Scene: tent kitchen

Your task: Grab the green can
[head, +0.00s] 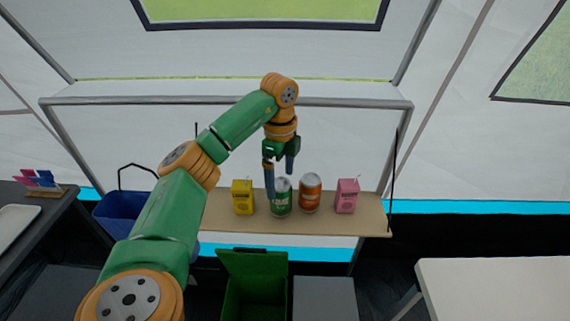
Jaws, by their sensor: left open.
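The green can (282,203) stands upright on a narrow wooden shelf (225,221). It is between a yellow carton on its left and an orange can on its right. My left gripper (279,183) points down at the green can with its fingers apart. One finger overlaps the can's left side in the picture and the other is above and behind its right top edge. I cannot tell whether either finger touches it. My right gripper is not in view.
A yellow carton (242,198), an orange can (310,193) and a pink carton (347,196) share the shelf. Below are an open green bin (240,264) and a blue basket (118,216). A white table (495,285) is at lower right. A frame bar (340,104) runs behind the arm.

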